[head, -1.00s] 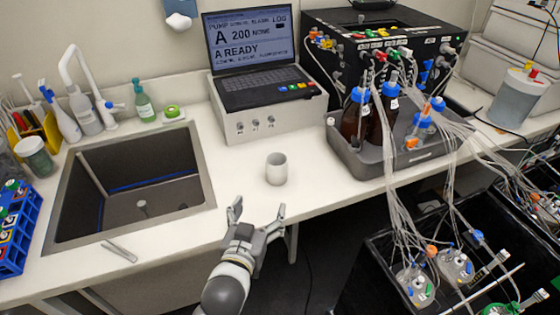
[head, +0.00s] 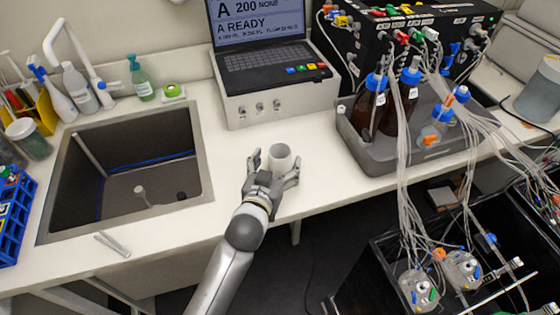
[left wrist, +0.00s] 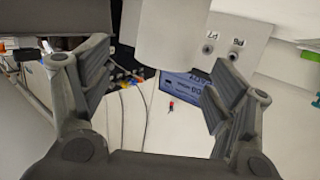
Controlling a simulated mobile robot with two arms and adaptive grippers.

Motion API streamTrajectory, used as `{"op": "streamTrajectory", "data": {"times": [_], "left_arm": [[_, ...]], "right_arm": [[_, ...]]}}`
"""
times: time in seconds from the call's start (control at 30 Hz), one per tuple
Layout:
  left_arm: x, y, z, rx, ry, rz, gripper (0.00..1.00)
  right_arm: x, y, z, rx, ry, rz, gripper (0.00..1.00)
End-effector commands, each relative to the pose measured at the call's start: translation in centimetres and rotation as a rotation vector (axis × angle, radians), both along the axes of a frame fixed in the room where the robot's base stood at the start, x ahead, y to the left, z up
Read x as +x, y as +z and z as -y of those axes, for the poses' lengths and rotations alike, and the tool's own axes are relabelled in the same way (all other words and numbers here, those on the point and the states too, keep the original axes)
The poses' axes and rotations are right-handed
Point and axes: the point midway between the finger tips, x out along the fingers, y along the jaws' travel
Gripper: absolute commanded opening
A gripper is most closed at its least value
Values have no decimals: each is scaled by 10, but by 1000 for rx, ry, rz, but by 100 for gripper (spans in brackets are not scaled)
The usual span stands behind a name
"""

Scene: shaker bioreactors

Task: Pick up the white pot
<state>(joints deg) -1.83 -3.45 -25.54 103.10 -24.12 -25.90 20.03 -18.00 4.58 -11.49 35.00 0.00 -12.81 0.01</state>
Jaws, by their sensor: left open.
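The white pot (head: 281,155) stands upright on the white counter, in front of the laptop's box. My left gripper (head: 273,167) is open, with one finger at the left of the pot and one at its right. The palm is on the near side and hides the pot's lower front. I cannot tell whether a finger touches it. In the left wrist view the open fingers (left wrist: 158,95) stand wide apart, and a pale rounded shape, which looks like the pot (left wrist: 172,35), shows between them at the top. My right gripper is not in view.
A sink (head: 125,185) lies to the left, with tweezers (head: 112,244) at its front edge. The laptop (head: 265,65) sits on a white box (head: 262,105) behind the pot. A grey tray (head: 365,150) with brown bottles and tubing stands to the right. Counter around the pot is clear.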

Motion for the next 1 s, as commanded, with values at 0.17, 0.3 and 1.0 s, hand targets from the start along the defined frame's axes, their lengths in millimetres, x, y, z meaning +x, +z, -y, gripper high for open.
{"op": "streamTrajectory", "data": {"times": [0.17,0.3,1.0], "left_arm": [[18,0,2,3,0,1,81],[34,-5,5,1,0,0,81],[49,-10,9,0,0,0,50]], "right_arm": [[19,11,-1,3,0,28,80],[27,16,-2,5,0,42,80],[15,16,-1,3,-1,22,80]]}}
